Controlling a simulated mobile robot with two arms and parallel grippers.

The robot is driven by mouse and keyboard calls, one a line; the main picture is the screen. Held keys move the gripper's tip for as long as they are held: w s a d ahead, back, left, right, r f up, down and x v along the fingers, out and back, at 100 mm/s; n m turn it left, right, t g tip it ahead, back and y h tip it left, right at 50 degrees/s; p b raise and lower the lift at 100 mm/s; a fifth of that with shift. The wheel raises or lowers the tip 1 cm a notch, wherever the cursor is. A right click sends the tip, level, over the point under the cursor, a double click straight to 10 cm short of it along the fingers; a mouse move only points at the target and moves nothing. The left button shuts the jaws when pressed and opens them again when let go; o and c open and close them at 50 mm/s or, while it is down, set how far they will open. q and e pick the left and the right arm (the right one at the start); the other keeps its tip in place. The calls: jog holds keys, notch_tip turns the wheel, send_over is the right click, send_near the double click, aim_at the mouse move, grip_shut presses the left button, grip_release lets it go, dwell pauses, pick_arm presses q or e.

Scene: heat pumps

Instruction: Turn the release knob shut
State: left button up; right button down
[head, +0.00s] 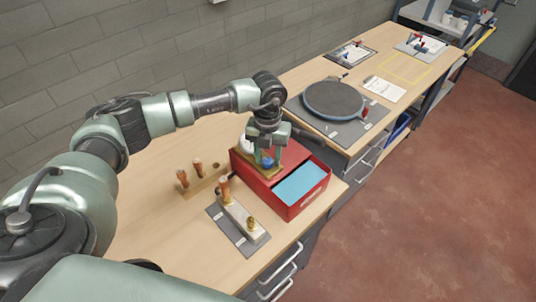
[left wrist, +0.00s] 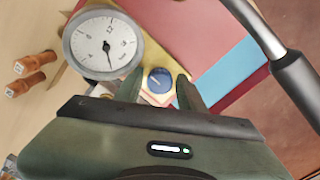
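The blue release knob (head: 268,161) sits on a brass-coloured plate at the back of the red pump box (head: 313,204). In the left wrist view the blue knob (left wrist: 160,80) has a pale mark on top. My left gripper (head: 265,160) points down over it. Its two green fingers (left wrist: 158,92) are open, one on each side of the knob, with a gap showing on both sides. I cannot tell whether they are down at knob height. A round white gauge (left wrist: 103,45) stands beside the knob, its dark needle pointing toward the lower part of the dial. My right gripper is out of view.
A grey rod with a dark grip (left wrist: 300,80) crosses close to the right of my gripper. A wooden block with copper-coloured pieces (head: 199,185) and a fixture on a grey plate (head: 225,228) stand nearby. A round dark disc (head: 333,100) lies farther along.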

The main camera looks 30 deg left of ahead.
pick_arm(q)
jog(key=shift+s, duration=0.1)
jog(key=shift+r, duration=0.1)
grip_shut()
jog(key=shift+m+b, duration=0.4)
jog(key=shift+b, duration=0.2)
jog(key=m+b, duration=0.9)
jog(key=b, duration=0.1)
jog(key=shift+f, duration=0.2)
jog(key=m+b, duration=0.3)
jog(key=m, duration=0.1)
jog(key=shift+d+m+b, duration=0.1)
jog(key=shift+m+b, duration=0.2)
jog(key=shift+r+m+b, duration=0.15)
jog(key=shift+m+b, duration=0.85)
jog(key=shift+m, duration=0.7)
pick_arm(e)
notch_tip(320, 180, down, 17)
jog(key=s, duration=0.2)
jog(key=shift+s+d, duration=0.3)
pick_arm(q)
jog(key=shift+m, duration=0.3)
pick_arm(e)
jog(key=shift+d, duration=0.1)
